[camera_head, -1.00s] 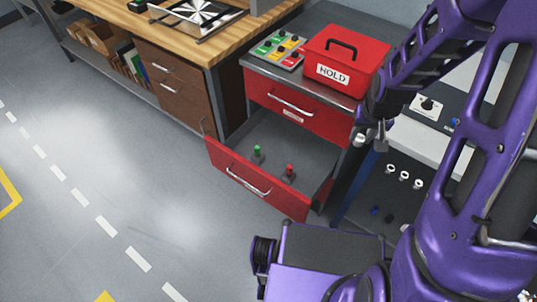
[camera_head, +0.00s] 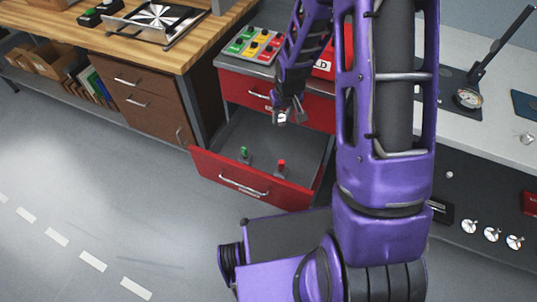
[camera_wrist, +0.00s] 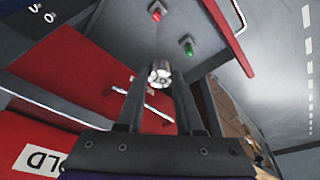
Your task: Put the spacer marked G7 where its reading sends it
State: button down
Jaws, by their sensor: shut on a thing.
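My gripper (camera_head: 284,114) hangs over the open lower red drawer and is shut on a small silver spacer (camera_head: 282,118). In the wrist view the spacer (camera_wrist: 160,74) sits between the two dark fingers (camera_wrist: 158,85); its small dark marking looks like G7 but is blurred. The open drawer (camera_head: 228,184) holds a green-topped post (camera_head: 244,153) at left and a red-topped post (camera_head: 281,165) at right. Both posts, green (camera_wrist: 188,46) and red (camera_wrist: 156,13), also show in the wrist view, beyond the spacer. The spacer is above the drawer, apart from both posts.
The upper red drawer (camera_head: 245,92) is shut. On its cabinet are a tray of green, yellow and red pieces (camera_head: 255,44) and a red HOLD box (camera_head: 323,66), partly hidden by my arm. A dial gauge (camera_head: 467,98) stands on the right bench. Several metal parts (camera_head: 491,234) lie below.

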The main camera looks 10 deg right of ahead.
jog(key=w+f+n+b, duration=0.15)
jog(key=w+f, duration=0.25)
jog(key=f, duration=0.4)
jog(key=w+f+n+b, duration=0.1)
jog(key=w+f+b, duration=0.15)
jog(key=f, duration=0.45)
jog(key=y+b, duration=0.1)
jog(key=b, duration=0.1)
send_over(274, 159)
jog(key=shift+n, duration=0.35)
jog(key=f, duration=0.9)
jog(key=s+f, duration=0.1)
jog(key=f, duration=0.4)
jog(key=shift+d+f, duration=0.25)
jog(key=shift+f, duration=0.05)
jog(key=shift+s+d+x, duration=0.1)
jog(key=shift+s+x, duration=0.1)
jog(key=shift+x, duration=0.85)
jog(key=shift+s+d+x, duration=0.1)
jog(key=shift+s+x, duration=0.15)
jog(key=shift+x, duration=0.8)
jog(key=shift+f, duration=0.15)
jog(key=shift+f, duration=0.15)
jog(key=c, duration=0.6)
grip_release()
jog(key=shift+o, duration=0.2)
